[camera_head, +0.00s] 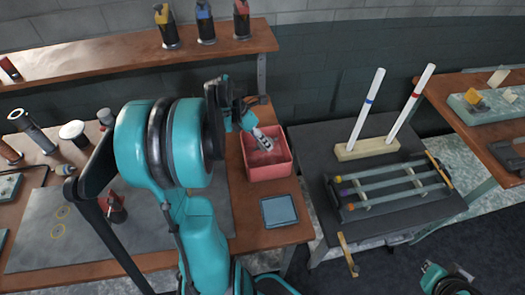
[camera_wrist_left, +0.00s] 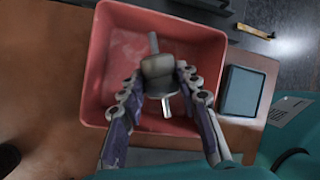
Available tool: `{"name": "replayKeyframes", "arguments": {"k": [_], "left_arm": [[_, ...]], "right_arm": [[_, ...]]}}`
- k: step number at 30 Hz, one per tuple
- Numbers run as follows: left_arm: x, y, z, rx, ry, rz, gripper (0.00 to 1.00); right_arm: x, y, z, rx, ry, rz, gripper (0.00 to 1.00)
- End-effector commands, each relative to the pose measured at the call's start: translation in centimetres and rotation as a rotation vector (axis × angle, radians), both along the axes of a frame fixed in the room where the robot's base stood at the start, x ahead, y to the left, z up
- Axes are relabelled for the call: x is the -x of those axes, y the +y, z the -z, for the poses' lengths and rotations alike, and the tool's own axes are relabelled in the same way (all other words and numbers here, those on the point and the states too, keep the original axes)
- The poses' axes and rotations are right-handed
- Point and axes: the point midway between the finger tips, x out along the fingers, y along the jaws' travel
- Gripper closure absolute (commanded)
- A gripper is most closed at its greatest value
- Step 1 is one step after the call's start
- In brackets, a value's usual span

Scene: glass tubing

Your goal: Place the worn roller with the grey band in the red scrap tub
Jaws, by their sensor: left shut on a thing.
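The red scrap tub (camera_head: 270,172) stands on the brown bench, and it also shows in the left wrist view (camera_wrist_left: 95,75). My left gripper (camera_head: 264,142) is over the tub, pointing down into it. In the left wrist view my left gripper (camera_wrist_left: 163,88) is shut on a grey roller (camera_wrist_left: 158,70) with a thin metal axle sticking out at both ends. The roller is held over the tub's opening; its height above the floor of the tub is hard to tell. Part of my right arm's end (camera_head: 447,281) shows at the bottom right, its jaws unclear.
A blue-grey square tray (camera_head: 279,211) lies just in front of the tub. A dark table (camera_head: 400,215) to the right holds a rack of glass tubes (camera_head: 390,188) and two upright white tubes (camera_head: 367,108) in a block. Bottles stand on the back shelf (camera_head: 120,55).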

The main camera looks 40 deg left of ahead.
Motion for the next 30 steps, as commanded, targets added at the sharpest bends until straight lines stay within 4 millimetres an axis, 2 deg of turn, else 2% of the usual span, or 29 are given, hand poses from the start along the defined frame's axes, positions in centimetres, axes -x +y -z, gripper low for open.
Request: {"name": "replayKeyframes", "arguments": {"k": [9,17,30], "left_arm": [[0.0,0.0,4.0,0.000,0.000,0.000,0.98],[0.0,0.0,4.0,0.000,0.000,0.000,0.98],[0.0,0.0,5.3,0.000,0.000,0.000,0.98]], "right_arm": [[0.0,0.0,1.9,0.000,0.000,0.000,1.00],[0.0,0.0,1.8,0.000,0.000,0.000,1.00],[0.0,0.0,2.9,0.000,0.000,0.000,1.00]]}}
